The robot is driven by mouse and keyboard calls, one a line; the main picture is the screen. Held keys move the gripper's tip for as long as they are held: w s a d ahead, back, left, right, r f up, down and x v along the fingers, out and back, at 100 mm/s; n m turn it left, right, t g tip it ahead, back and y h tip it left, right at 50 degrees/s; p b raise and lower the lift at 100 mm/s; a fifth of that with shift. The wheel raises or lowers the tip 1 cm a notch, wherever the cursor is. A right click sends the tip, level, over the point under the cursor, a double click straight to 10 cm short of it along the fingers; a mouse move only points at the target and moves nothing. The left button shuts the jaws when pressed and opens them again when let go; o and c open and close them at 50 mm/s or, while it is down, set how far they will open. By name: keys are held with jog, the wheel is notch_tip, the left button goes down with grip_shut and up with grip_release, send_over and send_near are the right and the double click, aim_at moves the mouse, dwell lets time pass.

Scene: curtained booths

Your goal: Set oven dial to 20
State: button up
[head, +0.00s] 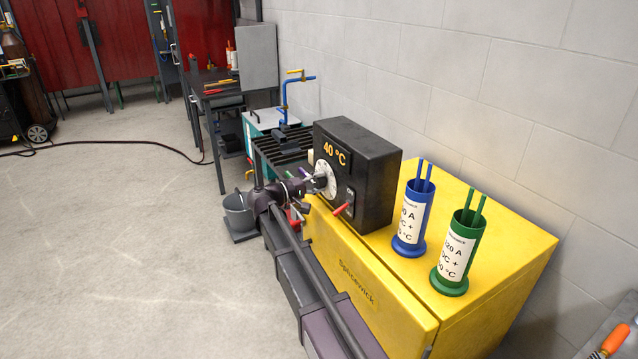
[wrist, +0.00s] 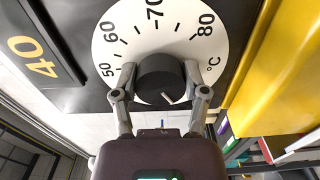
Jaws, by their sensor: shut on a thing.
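The oven dial is a white numbered disc (head: 326,179) with a dark centre knob, on the front of a black control box (head: 371,186). The box's display (head: 334,153) reads "40 °C". In the wrist view the dial face (wrist: 122,27) shows the numbers 50, 60, 70 and 80, and the knob (wrist: 158,74) carries a pale pointer mark near its lower edge. My gripper (wrist: 160,84) is shut on the knob, one finger on each side. In the head view my gripper (head: 311,184) reaches the dial from the left. The lower dial numbers are hidden by my gripper.
The box stands on a yellow cabinet (head: 480,215). A blue holder (head: 412,222) and a green holder (head: 457,255) with rods stand to its right. A red-handled lever (head: 340,209) sits near the box front. A grey bucket (head: 239,214) stands on the floor; open floor lies left.

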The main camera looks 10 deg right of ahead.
jog(key=shift+w+r+n, duration=0.1)
jog(key=shift+n, duration=1.5)
jog(key=o, duration=1.1)
jog(key=shift+o, duration=0.2)
jog(key=v, duration=1.2)
